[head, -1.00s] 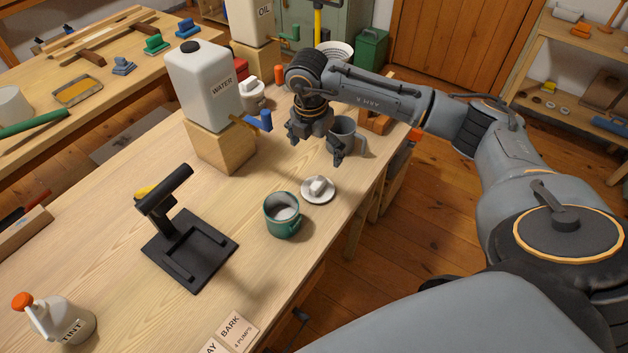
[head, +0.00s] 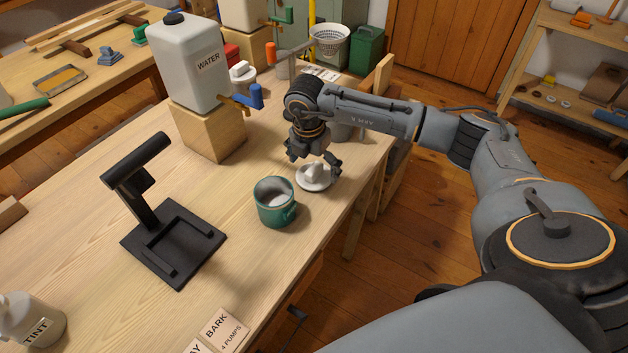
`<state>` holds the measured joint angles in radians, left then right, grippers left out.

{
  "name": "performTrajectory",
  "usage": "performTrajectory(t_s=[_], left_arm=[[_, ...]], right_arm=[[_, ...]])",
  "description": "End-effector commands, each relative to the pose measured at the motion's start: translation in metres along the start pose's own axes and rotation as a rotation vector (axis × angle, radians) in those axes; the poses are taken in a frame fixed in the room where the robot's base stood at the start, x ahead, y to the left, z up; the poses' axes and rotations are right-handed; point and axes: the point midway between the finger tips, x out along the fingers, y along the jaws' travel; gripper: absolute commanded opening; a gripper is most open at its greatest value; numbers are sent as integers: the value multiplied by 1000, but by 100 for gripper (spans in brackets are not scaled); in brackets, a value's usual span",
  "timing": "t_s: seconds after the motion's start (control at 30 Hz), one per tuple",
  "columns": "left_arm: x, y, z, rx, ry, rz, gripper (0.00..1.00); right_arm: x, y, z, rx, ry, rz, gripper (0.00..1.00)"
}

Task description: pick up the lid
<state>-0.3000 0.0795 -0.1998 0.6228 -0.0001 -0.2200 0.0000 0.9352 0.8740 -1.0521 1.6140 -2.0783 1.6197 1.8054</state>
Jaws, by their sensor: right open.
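A white round lid (head: 314,183) with a block-like handle on top lies flat on the wooden table, near its right edge. A green mug (head: 274,204) stands just left of and in front of it, open at the top. My right gripper (head: 314,167) points down over the lid with its fingers spread and nothing between them but the lid's handle below. Its fingers partly cover the lid's far side. I cannot tell whether they touch it. My left gripper is out of view.
A black stand (head: 172,243) is left of the mug. A white water container (head: 197,65) sits on a wooden block (head: 208,133) behind. A grey mug (head: 345,130) is partly hidden behind my right arm. A tint bottle (head: 30,320) and label cards (head: 222,328) are in front.

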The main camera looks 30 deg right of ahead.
Motion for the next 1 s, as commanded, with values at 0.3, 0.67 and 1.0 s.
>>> performTrajectory(t_s=[0.3,0.67,1.0], left_arm=[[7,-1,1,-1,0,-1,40],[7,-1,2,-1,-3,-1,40],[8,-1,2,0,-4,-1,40]], right_arm=[[9,0,1,1,-1,0,100],[10,0,0,0,0,0,39],[13,-1,-1,-2,2,-5,26]])
